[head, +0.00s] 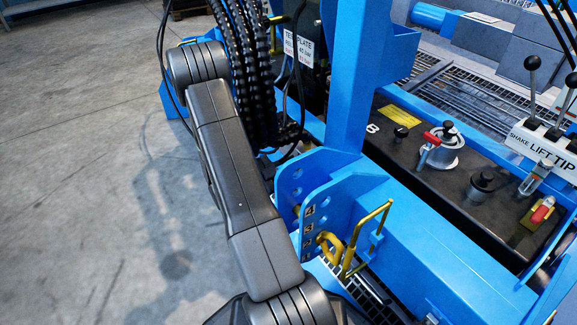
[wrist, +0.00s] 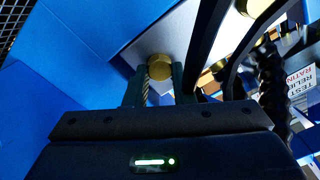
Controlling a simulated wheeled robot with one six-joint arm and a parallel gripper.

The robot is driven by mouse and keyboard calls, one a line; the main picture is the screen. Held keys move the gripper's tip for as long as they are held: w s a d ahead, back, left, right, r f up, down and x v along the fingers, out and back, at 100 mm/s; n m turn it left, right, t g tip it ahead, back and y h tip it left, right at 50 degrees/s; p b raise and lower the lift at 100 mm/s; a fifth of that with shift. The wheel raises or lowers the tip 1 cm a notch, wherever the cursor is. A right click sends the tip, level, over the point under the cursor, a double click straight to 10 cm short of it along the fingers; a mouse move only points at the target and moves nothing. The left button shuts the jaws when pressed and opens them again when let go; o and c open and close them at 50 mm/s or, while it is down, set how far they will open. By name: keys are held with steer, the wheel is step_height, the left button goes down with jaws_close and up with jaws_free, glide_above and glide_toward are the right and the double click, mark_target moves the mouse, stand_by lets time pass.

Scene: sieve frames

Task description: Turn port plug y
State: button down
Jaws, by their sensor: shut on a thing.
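In the wrist view a round brass plug (wrist: 159,68) sits at the edge of a pale block face, between my two dark fingers. My gripper (wrist: 158,88) is shut on it. A twisted, cord-like strip hangs just below the plug between the fingers. No letter shows beside the plug, so I cannot tell from a mark whether it is plug y. In the head view my arm reaches up to the far left, and the hoses and blue frame hide my gripper and the plug.
Black hoses (head: 258,75) hang close to my arm; a dark hose (wrist: 262,35) also passes right of the plug. A white label plate (wrist: 302,82) is at the right. A blue upright (head: 347,80) and yellow handle (head: 366,238) stand beside the arm. Open concrete floor (head: 75,130) lies left.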

steer(key=c, duration=1.2)
jaws_free()
steer(key=p+v, duration=0.4)
steer(key=v, duration=1)
steer(key=shift+w+d, duration=0.1)
steer(key=b+x, duration=0.4)
steer(key=x, duration=0.9)
steer(key=shift+w+d, duration=0.2)
steer(key=shift+d, duration=0.1)
